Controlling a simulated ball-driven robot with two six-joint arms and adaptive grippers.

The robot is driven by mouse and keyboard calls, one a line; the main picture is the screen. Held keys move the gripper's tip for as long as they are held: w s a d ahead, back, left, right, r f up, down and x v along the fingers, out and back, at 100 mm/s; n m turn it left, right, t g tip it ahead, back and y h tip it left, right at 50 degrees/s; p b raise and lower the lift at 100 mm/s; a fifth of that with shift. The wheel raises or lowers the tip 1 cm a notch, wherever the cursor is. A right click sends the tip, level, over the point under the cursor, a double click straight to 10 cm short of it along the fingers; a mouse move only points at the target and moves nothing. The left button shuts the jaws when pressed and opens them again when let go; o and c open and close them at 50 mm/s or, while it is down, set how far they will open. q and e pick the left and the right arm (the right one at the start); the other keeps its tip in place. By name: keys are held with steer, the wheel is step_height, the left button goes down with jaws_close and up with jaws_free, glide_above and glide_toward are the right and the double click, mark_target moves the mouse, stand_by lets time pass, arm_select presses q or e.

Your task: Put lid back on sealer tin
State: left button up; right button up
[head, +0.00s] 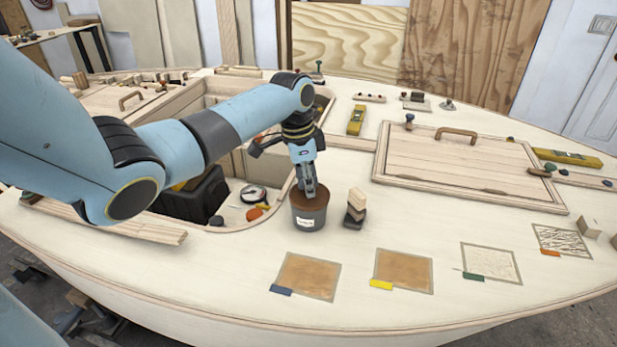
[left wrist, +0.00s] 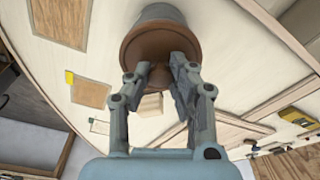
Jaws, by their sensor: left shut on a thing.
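The sealer tin (head: 308,222) is a small grey pot with a white label, upright on the pale deck. A round brown lid (head: 298,199) sits at its mouth; whether it is fully seated I cannot tell. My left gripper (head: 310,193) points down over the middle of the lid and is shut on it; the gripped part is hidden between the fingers. In the left wrist view, my left gripper (left wrist: 157,75) reaches to the brown lid (left wrist: 150,45), with the grey tin (left wrist: 158,13) behind it. My right gripper is not in view.
Sample patches, including a brown one (head: 308,277), lie in front. The open hatch with a black container (head: 196,195) is to the left. A hatch cover (head: 455,163) lies at right.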

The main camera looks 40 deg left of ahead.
arm_select(q)
steer(key=shift+p, duration=0.35)
stand_by(0.6)
stand_by(0.4)
steer(key=shift+p, duration=0.3)
steer(key=shift+f, duration=0.2)
stand_by(0.4)
steer(key=shift+p, duration=0.35)
stand_by(0.6)
steer(key=o, duration=1.4)
steer(key=shift+o, duration=0.2)
